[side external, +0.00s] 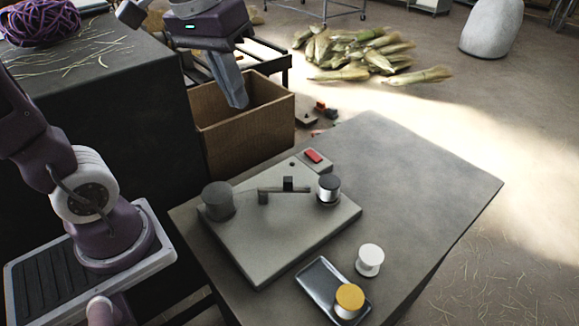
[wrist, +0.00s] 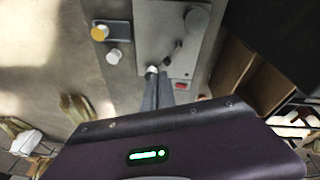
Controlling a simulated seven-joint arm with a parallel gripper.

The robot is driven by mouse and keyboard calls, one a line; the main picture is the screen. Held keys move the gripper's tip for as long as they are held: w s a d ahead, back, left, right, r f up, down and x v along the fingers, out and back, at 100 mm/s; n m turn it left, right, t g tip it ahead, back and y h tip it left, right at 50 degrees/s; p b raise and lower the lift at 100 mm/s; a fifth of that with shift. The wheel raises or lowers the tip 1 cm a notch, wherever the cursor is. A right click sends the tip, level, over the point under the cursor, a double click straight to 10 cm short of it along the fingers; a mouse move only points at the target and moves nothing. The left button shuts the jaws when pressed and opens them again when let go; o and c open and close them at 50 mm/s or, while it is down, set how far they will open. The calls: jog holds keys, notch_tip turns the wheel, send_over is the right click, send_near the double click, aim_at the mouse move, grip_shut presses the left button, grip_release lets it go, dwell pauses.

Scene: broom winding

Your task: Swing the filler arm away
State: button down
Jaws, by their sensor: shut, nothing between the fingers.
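The filler arm (side external: 285,189) is a thin dark bar on the grey base plate (side external: 270,235). It runs from a short post on the left to a silver spool with a dark base (side external: 329,188), and a small black block stands up from it. At the spool end I cannot tell whether it touches. The arm shows small and dark in the wrist view (wrist: 170,56). My gripper (side external: 237,103) is shut and empty, well above and behind the plate, over the cardboard box. Its fingers (wrist: 157,80) point toward the plate in the wrist view.
A large grey cylinder (side external: 217,201) stands on the plate's left. A red button (side external: 313,156) is at its back. A white spool (side external: 370,260) and a tray (side external: 318,282) with a yellow-topped spool (side external: 349,299) stand in front. The open cardboard box (side external: 245,135) is behind. The table's right side is clear.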

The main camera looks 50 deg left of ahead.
jog(key=w+a+f+n+g+h, duration=0.1)
jog(key=w+a+f+n+g, duration=0.1)
jog(key=w, duration=0.4)
jog(key=w+a+f+n+g, duration=0.1)
jog(key=w+a+f+n, duration=0.15)
jog(key=w, duration=0.35)
jog(key=w+a+f+n+g+h, duration=0.1)
jog(key=w+a+f, duration=0.1)
jog(key=f, duration=0.3)
jog(key=w+a+f+n+g, duration=0.1)
jog(key=w+a+f, duration=0.2)
jog(key=w+f, duration=0.2)
jog(key=shift+f+g+h, duration=0.3)
jog(key=shift+f+h, duration=0.05)
jog(key=shift+h, duration=0.05)
jog(key=s+d+f, duration=0.1)
jog(key=f, duration=0.2)
jog(key=s+d+f, duration=0.2)
jog(key=f, duration=0.1)
jog(key=s+d+f, duration=0.1)
jog(key=d+f, duration=0.1)
jog(key=f, duration=0.1)
jog(key=shift+s+d+f, duration=0.1)
jog(key=shift+s, duration=0.1)
jog(key=shift+s+d, duration=0.3)
jog(key=shift+d, duration=0.05)
jog(key=shift+d, duration=0.1)
